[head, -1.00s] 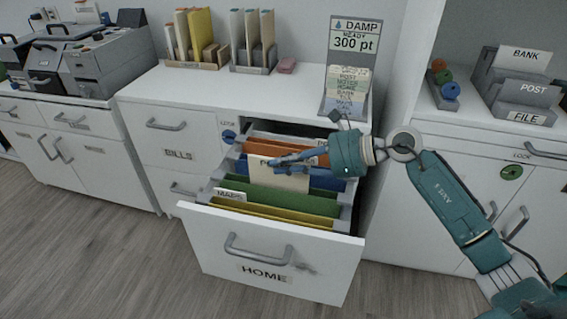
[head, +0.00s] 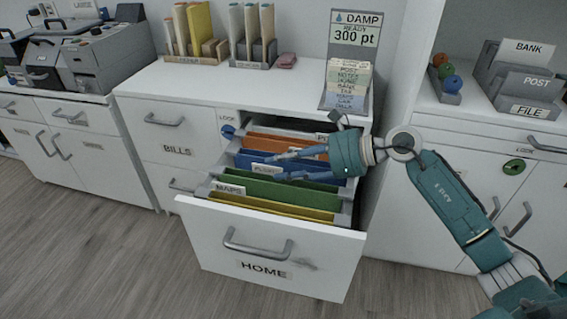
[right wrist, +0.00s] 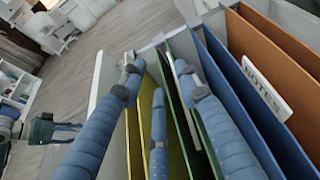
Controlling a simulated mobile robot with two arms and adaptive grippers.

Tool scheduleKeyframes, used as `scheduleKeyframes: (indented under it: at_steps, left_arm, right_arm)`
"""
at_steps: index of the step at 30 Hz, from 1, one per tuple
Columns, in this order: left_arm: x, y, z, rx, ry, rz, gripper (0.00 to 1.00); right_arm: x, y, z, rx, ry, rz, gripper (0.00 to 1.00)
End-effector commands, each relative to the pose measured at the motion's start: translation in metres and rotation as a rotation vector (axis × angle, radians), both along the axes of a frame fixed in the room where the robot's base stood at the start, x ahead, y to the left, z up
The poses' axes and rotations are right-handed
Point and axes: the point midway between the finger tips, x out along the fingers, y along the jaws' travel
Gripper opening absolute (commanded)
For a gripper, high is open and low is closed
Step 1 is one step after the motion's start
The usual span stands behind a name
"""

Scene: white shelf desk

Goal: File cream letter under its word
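The HOME drawer (head: 215,222) is pulled open and holds hanging folders: orange (head: 270,143), blue (head: 258,158), green (head: 290,192) and yellow (head: 270,207) from back to front. A MAPS tab (head: 229,189) stands by the green folder, and a partly legible tab (head: 266,169) stands behind it. A NOTES tab (right wrist: 265,88) shows in the right wrist view. My right gripper (head: 280,167) is over the blue and green folders, its fingers spread and empty; they also show in the right wrist view (right wrist: 158,88). I cannot make out the cream letter now.
A DAMP sign with a word list (head: 348,85) stands on the cabinet top, with file holders (head: 195,50) to its left. The BILLS drawer (head: 172,148) is shut. A FILE sorter with BANK and POST cards (head: 520,85) stands at right. The floor in front is clear.

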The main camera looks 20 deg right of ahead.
Motion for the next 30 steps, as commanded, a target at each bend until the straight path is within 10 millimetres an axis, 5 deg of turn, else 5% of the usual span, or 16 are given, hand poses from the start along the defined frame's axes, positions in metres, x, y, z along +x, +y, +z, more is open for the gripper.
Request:
scheduleKeyframes:
  at_steps: [11,30]
  left_arm:
    - [0.001,0.000,-0.001,0.000,0.000,0.000,0.40]
    - [0.000,0.000,-0.001,-0.001,0.000,0.000,0.40]
  right_arm:
    - [-0.005,-0.008,0.003,-0.001,0.001,-0.002,0.33]
    - [-0.061,-0.089,0.044,-0.002,0.001,-0.001,0.33]
